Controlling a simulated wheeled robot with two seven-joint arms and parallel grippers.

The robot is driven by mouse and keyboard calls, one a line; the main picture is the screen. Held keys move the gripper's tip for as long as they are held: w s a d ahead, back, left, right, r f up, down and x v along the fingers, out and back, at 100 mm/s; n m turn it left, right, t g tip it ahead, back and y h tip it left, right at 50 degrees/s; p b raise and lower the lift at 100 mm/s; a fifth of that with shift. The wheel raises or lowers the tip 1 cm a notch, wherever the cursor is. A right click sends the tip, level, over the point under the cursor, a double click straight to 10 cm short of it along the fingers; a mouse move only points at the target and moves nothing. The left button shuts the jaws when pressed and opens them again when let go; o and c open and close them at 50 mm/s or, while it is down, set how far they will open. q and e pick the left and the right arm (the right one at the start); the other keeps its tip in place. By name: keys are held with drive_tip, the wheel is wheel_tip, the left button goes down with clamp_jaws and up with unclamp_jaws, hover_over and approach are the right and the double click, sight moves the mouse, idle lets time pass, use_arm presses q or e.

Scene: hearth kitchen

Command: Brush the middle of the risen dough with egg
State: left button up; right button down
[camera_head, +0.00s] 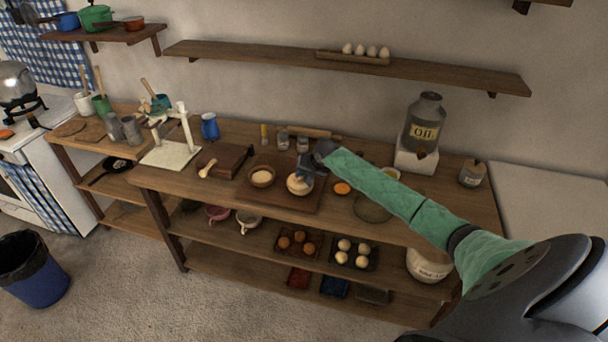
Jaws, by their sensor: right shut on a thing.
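My right gripper (304,176) comes in from the right in a green-sleeved arm. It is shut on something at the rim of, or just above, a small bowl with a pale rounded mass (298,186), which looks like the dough. The held thing is too small and hidden to name, and I cannot tell whether it touches the dough. The bowl stands on a brown wooden board (250,196). A small orange dish (342,188), perhaps egg, lies right of the gripper. My left gripper is not in view.
A second bowl (262,177) stands left of the dough. A dark wooden box (225,158), a blue jug (210,126), small jars (284,139) and a rolling pin (312,132) lie around. My arm crosses the right half of the table.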

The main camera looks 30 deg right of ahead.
drive_tip(key=shift+r, duration=3.05)
drive_tip(key=shift+r, duration=1.5)
drive_tip(key=shift+g+y, duration=0.3)
drive_tip(key=shift+w+a+f+b, duration=0.1)
drive_tip(key=shift+f+b, duration=0.1)
drive_tip(key=shift+f, duration=1.75)
drive_tip(key=shift+w+a+f+b, duration=0.1)
drive_tip(key=shift+f+b, duration=0.05)
drive_tip(key=shift+f, duration=1.75)
drive_tip(key=shift+f, duration=0.65)
